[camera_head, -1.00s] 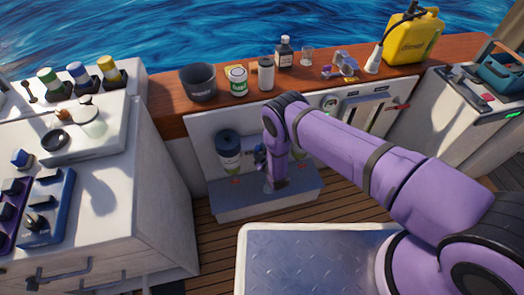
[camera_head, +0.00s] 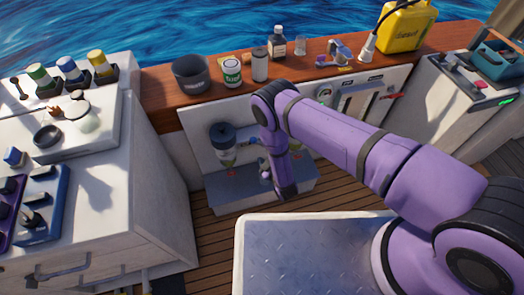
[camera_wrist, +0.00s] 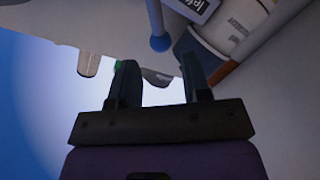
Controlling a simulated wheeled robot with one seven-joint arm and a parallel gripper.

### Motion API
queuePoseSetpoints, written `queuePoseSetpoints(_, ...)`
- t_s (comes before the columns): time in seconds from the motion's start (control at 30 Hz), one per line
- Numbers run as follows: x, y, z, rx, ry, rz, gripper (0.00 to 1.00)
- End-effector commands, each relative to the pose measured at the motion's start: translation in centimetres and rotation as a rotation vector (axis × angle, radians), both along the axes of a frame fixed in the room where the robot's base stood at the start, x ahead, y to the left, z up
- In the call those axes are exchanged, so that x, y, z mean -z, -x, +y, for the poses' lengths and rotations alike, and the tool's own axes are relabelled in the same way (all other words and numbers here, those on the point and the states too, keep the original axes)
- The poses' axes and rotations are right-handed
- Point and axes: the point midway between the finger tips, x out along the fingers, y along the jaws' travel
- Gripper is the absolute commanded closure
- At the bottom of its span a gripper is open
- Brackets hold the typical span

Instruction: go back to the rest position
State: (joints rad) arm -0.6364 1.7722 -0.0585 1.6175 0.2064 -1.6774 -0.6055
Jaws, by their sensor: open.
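My gripper (camera_wrist: 160,85) shows in the wrist view with its two dark fingers apart and nothing between them. In the head view my purple arm reaches across to the engine hatch (camera_head: 198,150), and its forearm hangs down in front of it, hiding the gripper. A filter with a dark top and pale body (camera_head: 223,142) is mounted in the hatch, left of my arm. A white cylinder with print (camera_wrist: 235,25) and a blue round knob (camera_wrist: 159,43) are beyond the fingers in the wrist view, apart from them.
A wooden ledge (camera_head: 160,120) above the hatch carries a dark bucket (camera_head: 191,76), bottles and a yellow diesel can (camera_head: 405,35). A white cabinet (camera_head: 120,215) stands at the left. A white unit (camera_head: 440,110) stands at the right. Bare deck (camera_head: 215,228) lies before the hatch.

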Motion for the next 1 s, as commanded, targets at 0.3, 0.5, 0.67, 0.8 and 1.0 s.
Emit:
queuePoseSetpoints(0.3, -0.1, 0.8, -0.4, -0.001, -0.001, 0.0, 0.56)
queuePoseSetpoints(0.5, -0.1, 0.8, -0.4, 0.0, -0.001, 0.0, 0.56)
queuePoseSetpoints(0.67, -0.1, 0.8, -0.4, 0.0, -0.001, 0.0, 0.56)
queuePoseSetpoints(0.8, -1.0, -0.2, -0.1, 0.008, -0.005, 0.01, 0.56)
queuePoseSetpoints(1.0, -6.0, -4.9, 1.0, 0.052, -0.034, 0.073, 0.56)
